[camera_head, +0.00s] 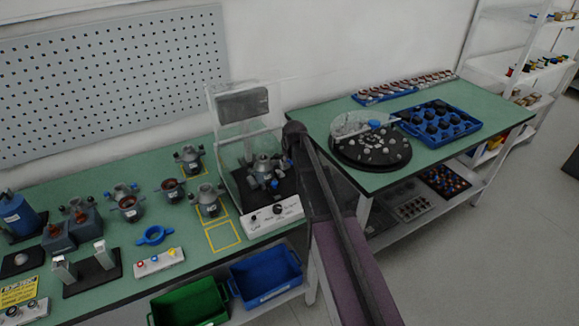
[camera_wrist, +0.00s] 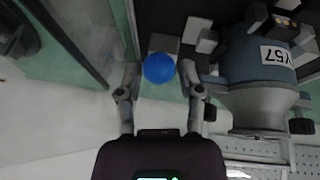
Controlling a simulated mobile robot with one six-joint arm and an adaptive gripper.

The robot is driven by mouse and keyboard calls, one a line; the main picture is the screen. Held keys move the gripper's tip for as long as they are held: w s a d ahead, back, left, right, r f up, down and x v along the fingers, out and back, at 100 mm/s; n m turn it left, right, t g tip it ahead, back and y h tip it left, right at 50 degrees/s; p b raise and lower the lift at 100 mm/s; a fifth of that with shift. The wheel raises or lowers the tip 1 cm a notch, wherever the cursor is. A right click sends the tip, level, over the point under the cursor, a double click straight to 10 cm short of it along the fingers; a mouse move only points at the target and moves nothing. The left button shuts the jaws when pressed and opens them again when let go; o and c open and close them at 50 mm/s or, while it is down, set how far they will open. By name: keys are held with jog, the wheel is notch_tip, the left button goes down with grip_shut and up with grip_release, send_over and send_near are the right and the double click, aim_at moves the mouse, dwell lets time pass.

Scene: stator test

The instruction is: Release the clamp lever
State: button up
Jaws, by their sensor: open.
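In the wrist view a round blue knob (camera_wrist: 159,68), which looks like the end of the clamp lever, sits between the fingertips of my gripper (camera_wrist: 159,80). The fingers are open, one on each side of the knob, with a gap visible on both sides. A grey stator (camera_wrist: 262,75) labelled Y57 is close to the right of my gripper. In the head view the stator (camera_head: 263,165) sits in the test station (camera_head: 228,180) with a clear upright cover. My arm partly covers the station there, and I cannot make out my gripper's fingers.
The station's front control panel (camera_head: 272,217) faces the bench edge. More stators (camera_head: 208,200) stand to the left on the green bench (camera_head: 120,270). A green bin (camera_head: 190,304) and a blue bin (camera_head: 265,275) are below. A round black turntable (camera_head: 370,152) is on the right bench.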

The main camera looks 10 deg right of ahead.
jog(key=shift+b+x, duration=0.55)
jog(key=shift+x, duration=0.35)
grip_shut()
